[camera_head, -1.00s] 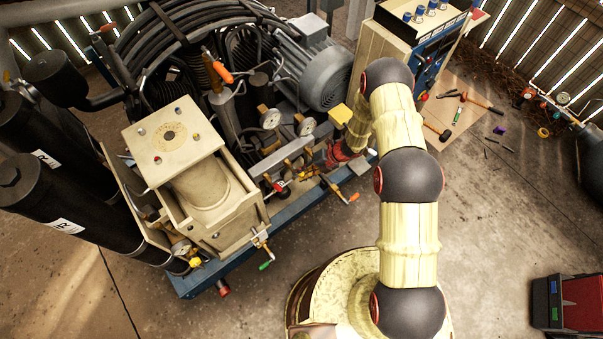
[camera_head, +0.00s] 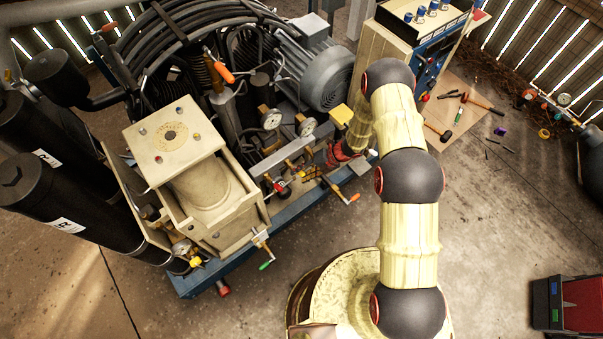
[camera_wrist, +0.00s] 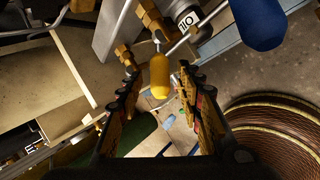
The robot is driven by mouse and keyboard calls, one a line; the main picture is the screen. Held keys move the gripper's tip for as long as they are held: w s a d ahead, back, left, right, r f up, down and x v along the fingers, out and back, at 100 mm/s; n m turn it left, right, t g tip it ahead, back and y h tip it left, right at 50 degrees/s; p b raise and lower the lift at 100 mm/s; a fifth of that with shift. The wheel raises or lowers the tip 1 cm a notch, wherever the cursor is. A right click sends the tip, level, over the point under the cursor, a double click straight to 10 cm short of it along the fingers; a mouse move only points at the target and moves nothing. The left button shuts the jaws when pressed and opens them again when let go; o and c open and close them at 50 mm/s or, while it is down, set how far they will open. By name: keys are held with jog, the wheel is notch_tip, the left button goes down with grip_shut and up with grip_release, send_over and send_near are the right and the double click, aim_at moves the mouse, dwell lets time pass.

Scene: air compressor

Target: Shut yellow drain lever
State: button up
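The yellow drain lever (camera_wrist: 160,76) has a rounded yellow handle on a thin metal stem. In the wrist view it stands between the two fingers of my gripper (camera_wrist: 157,82). The fingers are apart, with a visible gap on each side of the handle, so my gripper is open around it and not clamped on it. In the head view my gripper (camera_head: 312,172) is small and low among the pipes at the compressor's front edge. I cannot make out the yellow lever there.
Brass fittings and a blue handle (camera_wrist: 258,22) sit close to the fingers in the wrist view. In the head view, an orange-handled lever (camera_head: 354,198), a green-tipped lever (camera_head: 265,266) and gauges (camera_head: 271,119) are nearby. Open floor lies right of my arm.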

jog(key=v, duration=1.2)
jog(key=shift+w, duration=0.1)
